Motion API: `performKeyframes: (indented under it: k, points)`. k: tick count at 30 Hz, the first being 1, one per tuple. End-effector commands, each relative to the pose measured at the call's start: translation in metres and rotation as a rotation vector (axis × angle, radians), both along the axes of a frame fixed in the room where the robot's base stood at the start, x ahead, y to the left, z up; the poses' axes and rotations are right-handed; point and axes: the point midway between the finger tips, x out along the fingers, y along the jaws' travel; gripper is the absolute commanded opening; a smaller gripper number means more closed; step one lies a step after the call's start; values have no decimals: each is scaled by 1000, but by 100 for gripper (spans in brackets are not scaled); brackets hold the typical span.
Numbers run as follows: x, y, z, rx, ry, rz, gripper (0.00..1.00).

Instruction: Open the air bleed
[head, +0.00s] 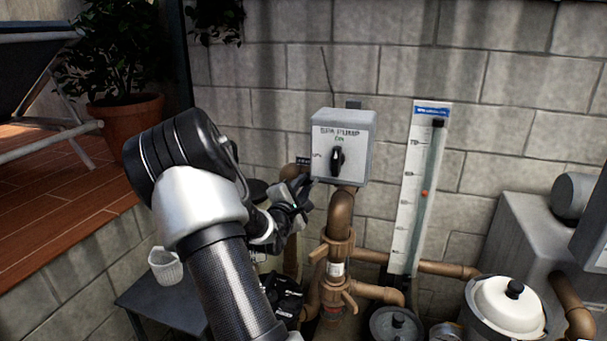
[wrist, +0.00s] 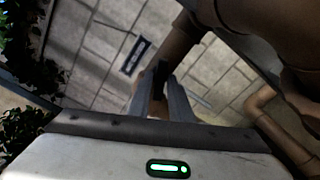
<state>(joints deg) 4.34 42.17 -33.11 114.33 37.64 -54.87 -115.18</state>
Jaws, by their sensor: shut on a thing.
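My gripper (head: 298,190) reaches in from the left, beside the brown pipework and just below left of the grey spa pump switch box. In the wrist view my two grey fingers (wrist: 162,97) are closed around a small dark piece, which appears to be the air bleed (wrist: 160,76). Its shape and how far it is turned are mostly hidden by the fingers. In the head view my arm and gripper hide it.
The spa pump box (head: 343,140) hangs on the block wall close to my gripper. A brown pipe (head: 339,215) with valve handles stands right of it. A white gauge board (head: 415,190) and a white-lidded pot (head: 508,308) are farther right. A planter (head: 128,118) stands on the left deck.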

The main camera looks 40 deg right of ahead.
Motion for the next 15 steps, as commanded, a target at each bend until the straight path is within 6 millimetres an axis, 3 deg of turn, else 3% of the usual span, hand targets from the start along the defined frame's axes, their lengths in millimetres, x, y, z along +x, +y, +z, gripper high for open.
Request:
performKeyframes:
  k: [9,15]
  points:
    - [3,3,-1,-385,728,5,0]
    - [1,1,0,-522,1000,2,0]
